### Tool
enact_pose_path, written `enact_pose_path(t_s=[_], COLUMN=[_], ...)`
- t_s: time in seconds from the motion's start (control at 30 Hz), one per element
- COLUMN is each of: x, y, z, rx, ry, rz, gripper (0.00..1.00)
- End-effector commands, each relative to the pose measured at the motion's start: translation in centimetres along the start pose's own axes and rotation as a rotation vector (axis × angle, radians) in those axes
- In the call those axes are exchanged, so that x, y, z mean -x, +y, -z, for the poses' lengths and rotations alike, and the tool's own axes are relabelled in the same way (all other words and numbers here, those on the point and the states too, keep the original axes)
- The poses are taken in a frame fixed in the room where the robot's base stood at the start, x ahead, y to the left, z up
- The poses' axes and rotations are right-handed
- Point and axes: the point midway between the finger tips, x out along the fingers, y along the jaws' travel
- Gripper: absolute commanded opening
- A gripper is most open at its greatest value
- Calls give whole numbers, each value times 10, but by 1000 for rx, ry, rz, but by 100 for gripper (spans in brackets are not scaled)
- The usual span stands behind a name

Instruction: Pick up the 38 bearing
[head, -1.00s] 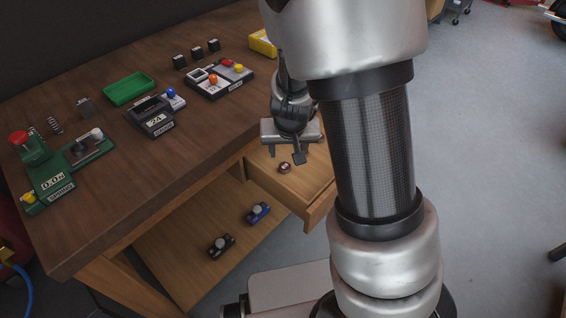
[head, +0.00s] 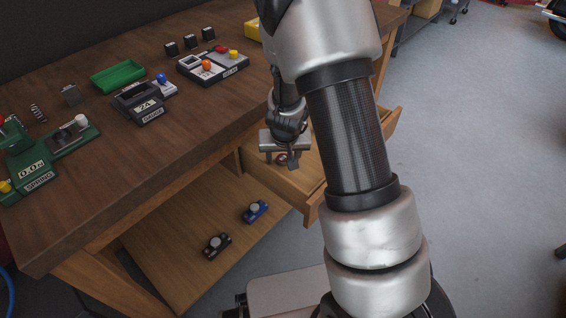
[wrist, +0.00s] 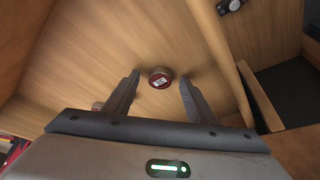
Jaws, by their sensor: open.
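A small round dark-red bearing (wrist: 159,82) with a white label lies on the wooden floor of the open drawer. The label is too small to read for certain. In the head view the bearing (head: 282,160) is partly covered by my gripper. My gripper (wrist: 160,76) is open and empty, pointing down into the drawer. In the wrist view the bearing shows between the two fingertips, with a gap on both sides.
The drawer (head: 258,178) is open under the workbench (head: 150,185), its walls near my gripper. On the bench stand a green tray (head: 118,76), a gauge (head: 140,104) and a spring tester (head: 45,155). A lower shelf holds two small devices (head: 217,245).

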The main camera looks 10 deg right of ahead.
Motion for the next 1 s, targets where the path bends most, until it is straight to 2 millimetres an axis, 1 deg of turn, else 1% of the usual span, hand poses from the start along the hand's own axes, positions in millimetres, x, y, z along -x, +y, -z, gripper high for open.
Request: enact_pose_path(t_s=[0.17,0.2,0.27,0.3,0.43,0.47,0.77,0.87,1.0], x=[0,0,0,0,0,0,3,10,27], y=[0,0,0,0,0,0,0,0,-1], z=[1,1,1,1,0,0,2,5,12], rx=[1,1,1,1,1,1,2,3,3], ry=[1,1,1,1,1,1,1,2,3], rz=[0,0,0,0,0,0,0,0,1], gripper=[51,48,38,31,9,6,6,6,6])
